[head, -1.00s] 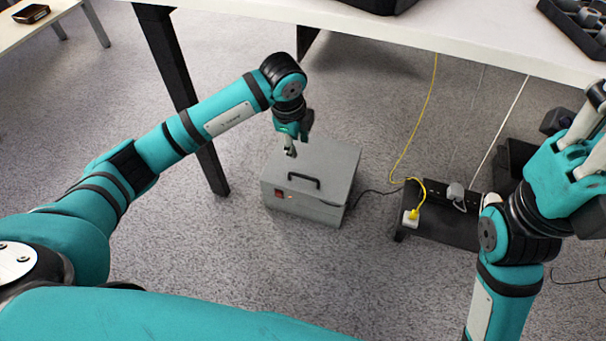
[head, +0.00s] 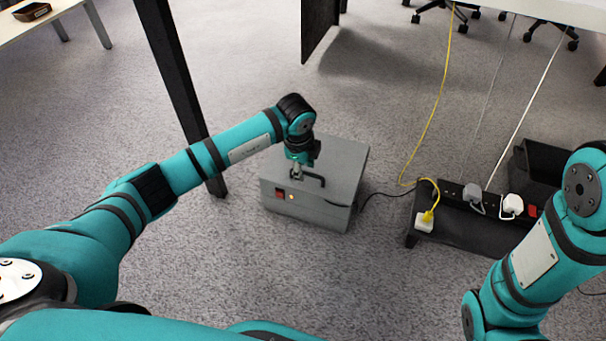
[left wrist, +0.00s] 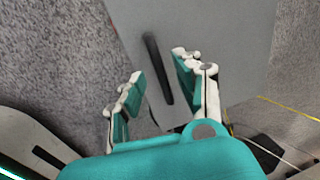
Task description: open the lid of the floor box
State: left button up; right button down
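The floor box (head: 308,208) is a grey metal case on the carpet, with a red switch and a small lit lamp on its front. Its lid (head: 345,157) lies shut. A black bar handle (head: 315,180) sits on the lid. My left gripper (head: 298,173) points down at the handle and partly hides it. In the left wrist view, the lid (left wrist: 230,35) fills the upper middle, and the open fingers of the left gripper (left wrist: 158,64) stand on either side of the handle (left wrist: 153,58), with gaps visible. My right gripper is outside the frames.
A black power strip (head: 455,192) with plugs and a yellow cable (head: 433,110) stands right of the box. A dark table leg (head: 180,90) rises behind left. My right arm is at the right edge. Carpet in front of the box is clear.

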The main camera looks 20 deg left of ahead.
pick_arm(q)
jog(key=shift+w+f, duration=0.1)
jog(key=shift+f, duration=0.3)
grip_shut()
